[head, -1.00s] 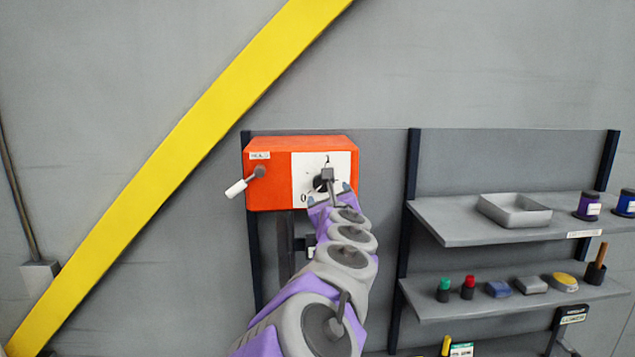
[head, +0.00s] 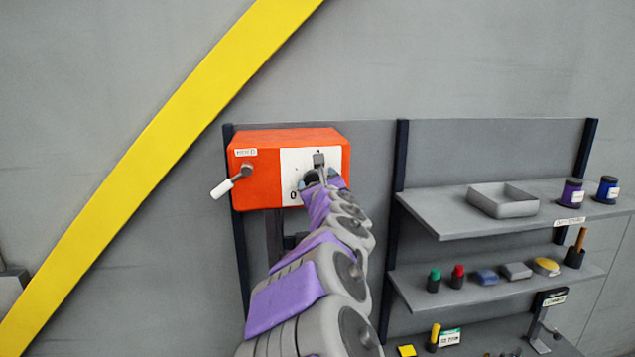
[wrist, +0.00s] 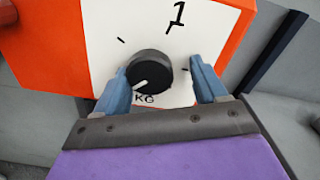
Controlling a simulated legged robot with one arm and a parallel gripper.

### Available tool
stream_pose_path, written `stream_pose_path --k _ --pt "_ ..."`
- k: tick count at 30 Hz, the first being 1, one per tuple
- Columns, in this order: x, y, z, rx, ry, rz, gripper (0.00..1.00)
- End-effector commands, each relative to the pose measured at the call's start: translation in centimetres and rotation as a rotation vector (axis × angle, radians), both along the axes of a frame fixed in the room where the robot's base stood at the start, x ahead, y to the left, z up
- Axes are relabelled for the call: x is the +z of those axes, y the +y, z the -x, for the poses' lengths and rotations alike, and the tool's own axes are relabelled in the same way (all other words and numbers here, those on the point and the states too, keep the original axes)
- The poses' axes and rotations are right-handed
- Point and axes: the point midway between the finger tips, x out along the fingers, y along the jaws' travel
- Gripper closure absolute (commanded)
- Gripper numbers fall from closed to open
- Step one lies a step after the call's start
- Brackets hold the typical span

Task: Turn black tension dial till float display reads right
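The black tension dial (wrist: 149,74) is a round knob on a white panel (wrist: 110,22) marked "1" and "KG", on the front of an orange box (head: 262,182). A pale pointer line on the dial points to the lower left. My gripper (wrist: 168,84) is open, its blue fingers on either side of the dial. The left finger is very near the dial's edge; a gap shows on the right. In the head view my gripper (head: 322,177) hides most of the dial. I see no lit float display.
A white-handled lever (head: 232,182) sticks out on the box's left side. Shelves (head: 470,222) to the right hold a grey tray (head: 503,200), jars and several small items. A yellow diagonal beam (head: 150,165) crosses the wall at left.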

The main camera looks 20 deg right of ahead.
Motion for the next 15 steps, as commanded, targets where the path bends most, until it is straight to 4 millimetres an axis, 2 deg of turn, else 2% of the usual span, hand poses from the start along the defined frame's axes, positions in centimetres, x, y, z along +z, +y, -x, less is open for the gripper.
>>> stream_pose_path --k 2,15 --pt "0.06 0.25 -0.02 -0.001 0.000 0.001 0.39" --pt "0.03 0.06 -0.07 0.001 -0.001 0.000 0.79"
